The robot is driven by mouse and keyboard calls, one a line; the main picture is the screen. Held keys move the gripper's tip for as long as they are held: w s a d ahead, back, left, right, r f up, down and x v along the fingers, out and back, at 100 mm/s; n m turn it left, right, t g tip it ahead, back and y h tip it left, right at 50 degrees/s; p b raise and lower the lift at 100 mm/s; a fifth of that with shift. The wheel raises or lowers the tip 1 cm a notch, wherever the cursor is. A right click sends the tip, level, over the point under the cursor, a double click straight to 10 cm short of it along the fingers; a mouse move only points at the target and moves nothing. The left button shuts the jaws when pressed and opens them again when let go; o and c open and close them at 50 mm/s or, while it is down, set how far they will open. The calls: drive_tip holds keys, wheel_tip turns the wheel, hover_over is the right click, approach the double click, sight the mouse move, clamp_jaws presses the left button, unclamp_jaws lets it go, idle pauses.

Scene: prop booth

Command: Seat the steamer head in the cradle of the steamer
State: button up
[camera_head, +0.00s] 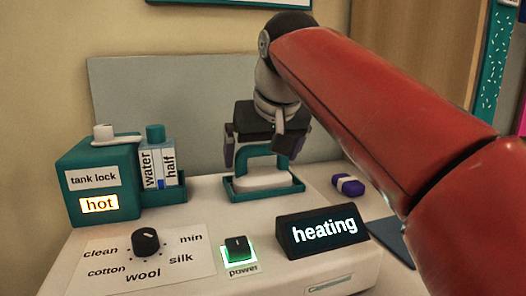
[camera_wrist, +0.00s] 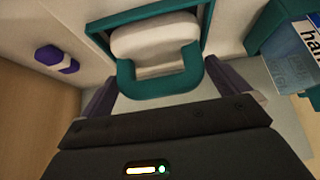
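The steamer head, with a teal arched handle (camera_head: 260,158) and a white body (camera_head: 262,180), stands upright within the teal rim of the tray-like cradle (camera_head: 236,196). In the wrist view the white body (camera_wrist: 155,42) lies inside the teal frame (camera_wrist: 97,28), with the handle (camera_wrist: 158,82) towards me. My gripper (camera_head: 262,153) is above the head, pointing down. The underside of the head is hidden.
A teal tank (camera_head: 98,190) labelled hot and a water bottle (camera_head: 157,165) stand to the left. A dial (camera_head: 145,241), a green-lit power switch (camera_head: 238,249) and a display reading heating (camera_head: 323,229) are in front. A purple-and-white object (camera_head: 348,185) lies to the right.

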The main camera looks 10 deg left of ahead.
drive_tip(key=p+v, duration=0.2)
drive_tip(key=v, duration=0.5)
drive_tip(key=shift+s+r, duration=0.15)
drive_tip(key=shift+r, duration=0.2)
drive_tip(key=shift+d, duration=0.15)
